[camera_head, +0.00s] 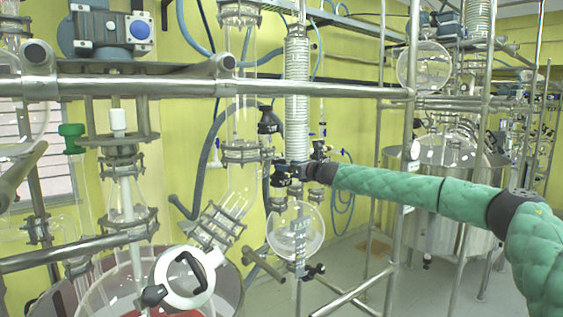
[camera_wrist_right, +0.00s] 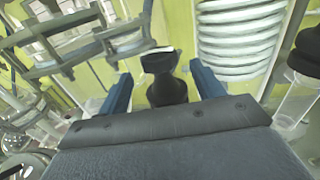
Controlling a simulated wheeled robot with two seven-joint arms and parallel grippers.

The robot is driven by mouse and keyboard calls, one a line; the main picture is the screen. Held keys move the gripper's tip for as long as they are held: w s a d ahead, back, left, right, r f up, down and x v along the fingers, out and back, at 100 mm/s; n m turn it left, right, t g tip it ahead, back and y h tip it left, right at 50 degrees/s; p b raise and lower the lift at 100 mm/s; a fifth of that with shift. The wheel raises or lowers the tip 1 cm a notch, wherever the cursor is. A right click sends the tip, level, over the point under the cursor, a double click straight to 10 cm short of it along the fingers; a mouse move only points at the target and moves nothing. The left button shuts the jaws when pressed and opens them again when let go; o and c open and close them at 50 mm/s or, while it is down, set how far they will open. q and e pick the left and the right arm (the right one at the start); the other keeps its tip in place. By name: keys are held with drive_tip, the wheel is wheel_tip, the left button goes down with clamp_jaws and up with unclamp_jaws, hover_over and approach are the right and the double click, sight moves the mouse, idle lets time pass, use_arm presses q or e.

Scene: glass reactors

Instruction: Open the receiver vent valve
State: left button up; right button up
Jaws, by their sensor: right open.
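My right gripper (camera_head: 285,173) reaches in from the right on the green-sleeved arm and is at the black fittings just above the round glass receiver flask (camera_head: 295,232). In the right wrist view the gripper (camera_wrist_right: 160,73) has its two blue fingers spread apart. A black valve handle (camera_wrist_right: 161,62) stands between them, with space visible on both sides, so it is not clamped. I take this to be the receiver vent valve; its turn position is hard to tell. In the head view the gripper and dark fittings overlap and hide it. My left gripper is not in view.
A coiled glass condenser (camera_head: 297,95) rises close above the right gripper. A black valve (camera_head: 268,121) sits to its upper left, and another (camera_head: 314,271) is below the flask. A metal rail (camera_head: 340,89) crosses above. A steel vessel (camera_head: 445,195) stands behind the arm.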

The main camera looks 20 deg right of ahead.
sight(283, 162)
drive_tip(key=shift+p+x, duration=0.45)
drive_tip(key=shift+x, duration=0.7)
drive_tip(key=shift+w+a+p, duration=0.3)
drive_tip(key=shift+w, duration=0.3)
drive_tip(key=shift+c, duration=1.1)
drive_tip(key=c, duration=0.8)
drive_tip(key=shift+b, duration=0.75)
drive_tip(key=shift+d+r+n+g+y+b, duration=0.15)
drive_tip(key=shift+n+g+y+b, duration=0.25)
drive_tip(key=shift+n+y+b, duration=0.45)
drive_tip(key=shift+w+y+b, duration=0.1)
drive_tip(key=shift+y+b, duration=0.15)
drive_tip(key=shift+b, duration=0.4)
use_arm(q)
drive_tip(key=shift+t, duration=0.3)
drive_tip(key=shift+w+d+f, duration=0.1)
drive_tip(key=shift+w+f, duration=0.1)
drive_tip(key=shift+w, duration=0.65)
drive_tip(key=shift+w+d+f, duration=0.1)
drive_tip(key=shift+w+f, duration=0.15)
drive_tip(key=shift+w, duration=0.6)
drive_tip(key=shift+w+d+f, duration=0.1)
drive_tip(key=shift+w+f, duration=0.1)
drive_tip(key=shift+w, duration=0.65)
use_arm(e)
drive_tip(key=shift+r+n+g+y, duration=0.1)
drive_tip(key=shift+n+g+y, duration=0.75)
drive_tip(key=shift+g, duration=0.25)
